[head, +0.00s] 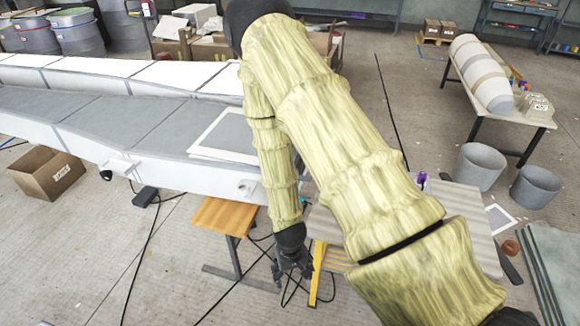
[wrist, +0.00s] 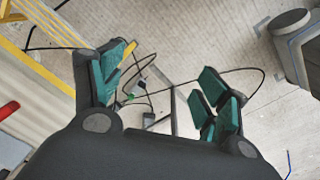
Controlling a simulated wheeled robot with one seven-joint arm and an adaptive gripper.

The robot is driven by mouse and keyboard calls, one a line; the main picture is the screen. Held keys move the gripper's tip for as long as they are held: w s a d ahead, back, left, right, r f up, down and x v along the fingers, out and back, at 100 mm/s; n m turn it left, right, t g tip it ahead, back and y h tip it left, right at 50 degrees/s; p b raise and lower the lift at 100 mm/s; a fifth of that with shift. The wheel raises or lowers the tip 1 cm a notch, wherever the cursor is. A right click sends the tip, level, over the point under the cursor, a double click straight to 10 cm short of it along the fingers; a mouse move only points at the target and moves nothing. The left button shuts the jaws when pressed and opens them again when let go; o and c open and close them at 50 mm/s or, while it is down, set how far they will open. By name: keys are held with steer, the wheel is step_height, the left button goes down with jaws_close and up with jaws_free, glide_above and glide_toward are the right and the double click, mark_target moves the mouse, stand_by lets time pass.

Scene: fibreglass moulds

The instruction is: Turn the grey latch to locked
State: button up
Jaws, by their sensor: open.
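A small pale grey fitting with a rounded knob (head: 245,187) sits on the white side wall of the long mould (head: 190,178), and it looks like the latch. In the wrist view a grey rounded piece on a paler bracket (wrist: 291,21) shows at the upper right, partly cut off by the edge; it may be the same latch. I cannot tell its turned position. My gripper (head: 293,272) hangs low in front of the mould, below and to the right of the fitting. In the wrist view its green-padded fingers (wrist: 165,88) are apart with nothing between them.
An orange-topped stool (head: 222,215) stands left of my gripper. A striped bench (head: 465,215) with a yellow leg (head: 317,272) is close on the right. Black cables (head: 150,255) cross the floor below. A cardboard box (head: 48,173) lies at the left.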

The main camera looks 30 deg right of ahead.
steer(key=w+d+r+m, duration=0.2)
steer(key=w+d+r, duration=0.1)
steer(key=w+r, duration=0.4)
steer(key=w+d+r+m, duration=0.1)
steer(key=w+d+r, duration=0.2)
steer(key=w+r, duration=0.35)
steer(key=w+d+r+m, duration=0.2)
steer(key=w+d+r, duration=0.15)
steer(key=r, duration=0.55)
steer(key=w+d+r+m, duration=0.1)
steer(key=w+d+r, duration=0.25)
steer(key=r, duration=0.65)
steer(key=shift+y, duration=0.3)
steer(key=shift+w+a+f+p, duration=0.15)
steer(key=shift+f+p, duration=0.45)
steer(key=shift+f, duration=1.2)
steer(key=shift+w+f+p, duration=0.15)
steer(key=shift+f+p, duration=0.4)
steer(key=shift+f, duration=1.2)
steer(key=shift+w+a+f+p, duration=0.15)
steer(key=shift+f+p, duration=0.45)
steer(key=shift+f, duration=1.2)
steer(key=shift+d, duration=0.1)
steer(key=shift+c, duration=0.2)
